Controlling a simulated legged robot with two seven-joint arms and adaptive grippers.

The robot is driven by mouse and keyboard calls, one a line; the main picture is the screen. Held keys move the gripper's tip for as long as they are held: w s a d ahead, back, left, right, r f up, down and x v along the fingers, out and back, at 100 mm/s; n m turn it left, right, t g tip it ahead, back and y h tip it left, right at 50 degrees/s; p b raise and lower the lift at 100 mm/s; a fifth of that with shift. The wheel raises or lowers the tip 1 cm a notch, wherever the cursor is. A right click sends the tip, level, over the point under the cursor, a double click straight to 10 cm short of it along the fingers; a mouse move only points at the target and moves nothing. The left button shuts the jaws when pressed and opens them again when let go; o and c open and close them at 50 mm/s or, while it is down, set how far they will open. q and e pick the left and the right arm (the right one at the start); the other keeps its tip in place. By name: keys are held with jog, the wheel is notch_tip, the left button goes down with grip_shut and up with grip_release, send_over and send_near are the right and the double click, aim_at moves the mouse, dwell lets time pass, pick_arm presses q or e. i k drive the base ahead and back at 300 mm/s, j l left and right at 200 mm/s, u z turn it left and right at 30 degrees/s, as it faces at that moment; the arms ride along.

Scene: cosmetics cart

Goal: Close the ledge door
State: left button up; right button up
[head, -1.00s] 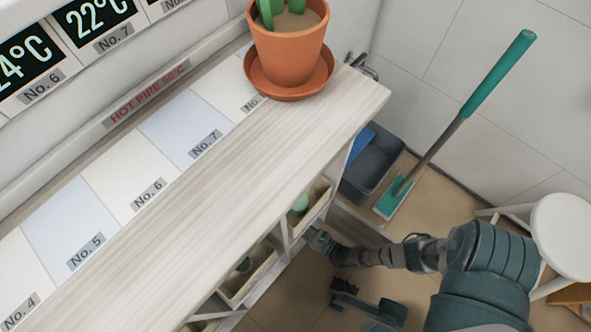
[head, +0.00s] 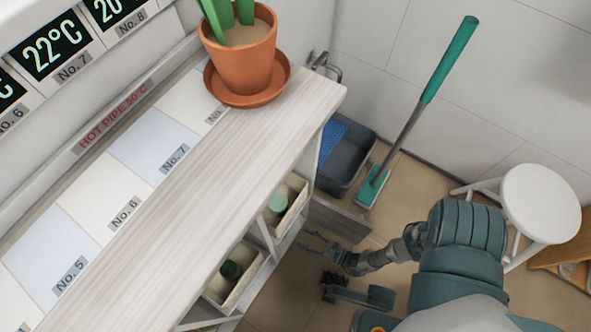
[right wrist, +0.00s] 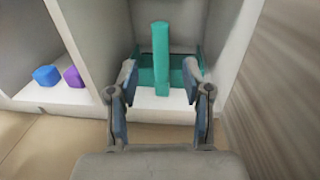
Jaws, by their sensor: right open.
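The ledge (head: 150,215) is the long pale wood top running diagonally across the head view. A grey-brown panel (head: 342,214) stands low beyond its right end; I cannot tell whether it is the ledge door. My right gripper (head: 311,242) is open and empty, low beside the open front of the compartments under the ledge. In the right wrist view, the open right gripper (right wrist: 160,72) faces a white-walled compartment. A teal piece with an upright bar (right wrist: 160,50) stands there, seen between the fingers; no grip on it shows. My left gripper is not in view.
Bins with green-topped items (head: 230,270) sit under the ledge. A potted plant (head: 243,62) stands on top. A grey tub (head: 348,160), a teal mop (head: 375,184) and a white stool (head: 540,203) are to the right. Blue (right wrist: 46,76) and purple (right wrist: 73,77) blocks lie in the neighbouring compartment.

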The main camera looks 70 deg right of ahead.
aim_at(349, 227)
jog(key=k+j, duration=1.2)
jog(key=j, duration=0.2)
